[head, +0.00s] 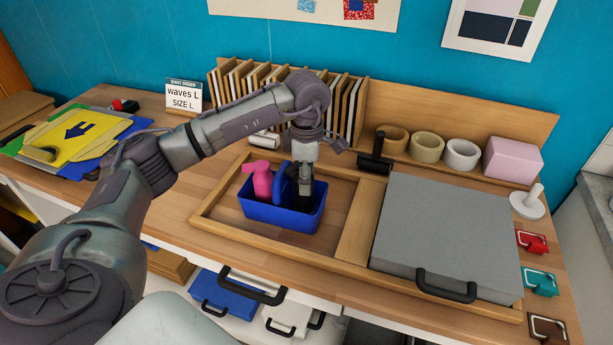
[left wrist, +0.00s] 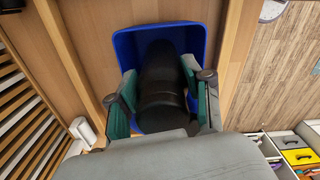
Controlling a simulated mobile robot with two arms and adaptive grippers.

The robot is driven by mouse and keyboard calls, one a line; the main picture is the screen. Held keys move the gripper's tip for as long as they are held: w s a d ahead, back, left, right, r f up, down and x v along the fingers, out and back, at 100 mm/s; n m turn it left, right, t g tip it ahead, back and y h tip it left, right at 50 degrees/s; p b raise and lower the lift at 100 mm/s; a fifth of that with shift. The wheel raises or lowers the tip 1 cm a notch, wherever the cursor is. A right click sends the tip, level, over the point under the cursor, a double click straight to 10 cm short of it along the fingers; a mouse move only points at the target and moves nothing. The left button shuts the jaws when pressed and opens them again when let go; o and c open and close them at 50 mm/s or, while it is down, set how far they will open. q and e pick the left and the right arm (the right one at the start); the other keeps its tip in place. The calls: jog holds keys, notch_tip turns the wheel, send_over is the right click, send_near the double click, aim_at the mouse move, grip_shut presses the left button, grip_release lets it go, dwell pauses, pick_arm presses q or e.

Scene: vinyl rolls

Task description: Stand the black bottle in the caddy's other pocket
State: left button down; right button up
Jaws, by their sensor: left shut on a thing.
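The blue caddy (head: 281,219) stands in the wooden tray on the bench, with its handle across the middle. A pink bottle (head: 263,181) stands in its left pocket. My left gripper (head: 305,176) points down over the right pocket, shut on the black bottle (head: 301,206). The black bottle looks upright, with its lower part within the right pocket. I cannot tell whether it touches the bottom. In the left wrist view the black bottle (left wrist: 162,85) is between the green-padded fingers, with the blue caddy (left wrist: 128,45) around it. My right gripper is out of view.
The wooden tray (head: 214,203) surrounds the caddy. A grey lidded panel (head: 443,235) fills its right side. A black-handled roller (head: 376,155), several tape rolls (head: 427,147) and a pink block (head: 512,160) stand behind. A slotted wooden rack (head: 347,100) is at the back.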

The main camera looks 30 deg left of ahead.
pick_arm(q)
jog(key=shift+f, duration=0.1)
jog(key=shift+f+b, duration=1.05)
jog(key=shift+f, duration=0.25)
jog(key=shift+f, duration=0.15)
grip_release()
dwell(0.8)
jog(key=shift+r+p, duration=2.75)
jog(key=shift+r, duration=1.8)
